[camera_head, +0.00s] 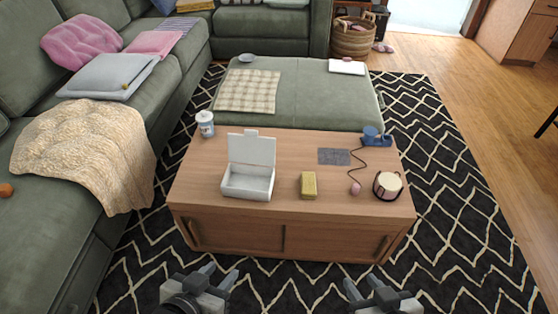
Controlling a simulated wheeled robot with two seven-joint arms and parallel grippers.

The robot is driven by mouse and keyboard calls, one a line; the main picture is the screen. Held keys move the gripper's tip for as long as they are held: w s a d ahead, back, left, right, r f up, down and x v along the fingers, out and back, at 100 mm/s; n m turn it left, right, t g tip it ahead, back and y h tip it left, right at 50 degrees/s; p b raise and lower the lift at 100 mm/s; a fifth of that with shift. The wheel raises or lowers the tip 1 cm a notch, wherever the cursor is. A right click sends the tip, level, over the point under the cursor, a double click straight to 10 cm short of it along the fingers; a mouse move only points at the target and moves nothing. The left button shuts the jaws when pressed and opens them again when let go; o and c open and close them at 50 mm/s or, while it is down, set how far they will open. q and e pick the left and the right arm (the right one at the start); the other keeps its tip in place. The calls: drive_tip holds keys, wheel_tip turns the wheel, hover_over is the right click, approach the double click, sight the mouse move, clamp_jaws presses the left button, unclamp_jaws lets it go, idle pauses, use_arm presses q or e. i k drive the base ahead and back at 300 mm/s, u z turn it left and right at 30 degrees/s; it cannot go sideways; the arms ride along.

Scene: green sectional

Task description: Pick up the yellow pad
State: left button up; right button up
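The yellow pad (308,185) lies on the wooden coffee table (210,165), near the middle of its front half. It is a small upright-looking yellow block, apart from the white open box to its left. My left gripper (222,272) is at the bottom of the head view, in front of the table and below its top in the picture. Its two fingers are spread and nothing shows between them. My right gripper (363,285) is also at the bottom, right of the pad, with fingers apart and empty. Neither gripper touches the pad.
An open white box (248,182) stands left of the pad. A striped cup (388,186), a pink mouse-like item (356,188) on a cord, a grey mat (334,156) and a white jar (205,123) share the table. A green ottoman (310,95) stands behind; a green sofa (40,200) is left.

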sight(308, 180)
drive_tip(key=z, duration=0.15)
drive_tip(key=k, duration=0.4)
drive_tip(key=u, duration=1.2)
drive_tip(key=i, duration=1)
drive_tip(key=z, duration=0.55)
drive_tip(key=i, duration=0.75)
drive_tip(key=z, duration=0.75)
